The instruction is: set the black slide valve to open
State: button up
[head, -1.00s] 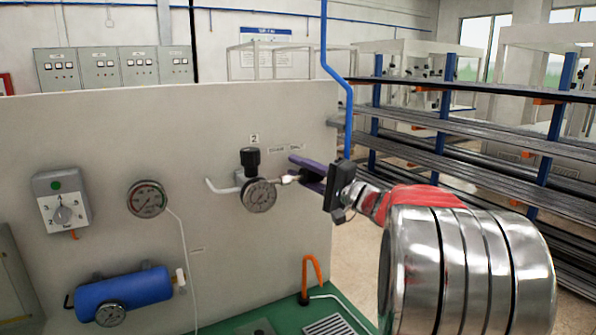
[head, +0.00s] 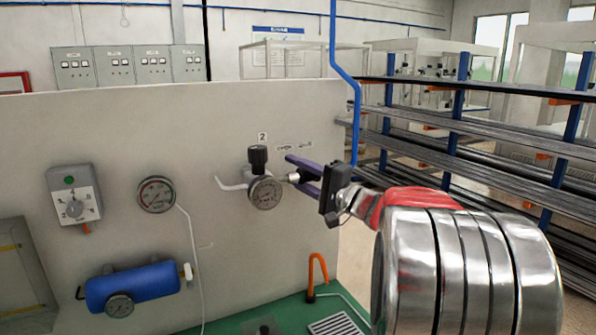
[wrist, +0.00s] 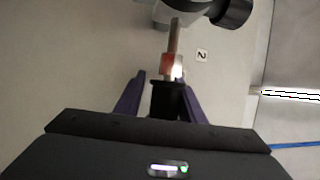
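The black slide valve (wrist: 168,98) shows in the wrist view as a dark sleeve below a red-and-metal fitting (wrist: 172,66) on a thin pipe. My gripper (wrist: 161,78) has its two purple fingers apart, one on each side of the sleeve. A gap shows on the left; the right finger is very close, and I cannot tell if it touches. In the head view my gripper (head: 291,170) is at the right of a round gauge (head: 265,192), at the metal fitting.
A black knob (head: 258,157) stands above the gauge, under a label "2". A selector box (head: 74,196), another gauge (head: 156,194) and a blue cylinder (head: 133,286) are on the panel to the left. A rack of long bars (head: 470,140) stands behind at the right.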

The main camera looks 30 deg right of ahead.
jog(key=shift+o, duration=0.5)
jog(key=shift+a+r, duration=0.15)
jog(key=shift+a, duration=0.2)
jog(key=shift+d, duration=0.1)
jog(key=shift+s+d, duration=0.1)
jog(key=shift+s+d, duration=0.1)
jog(key=shift+s, duration=0.1)
jog(key=v, duration=1.3)
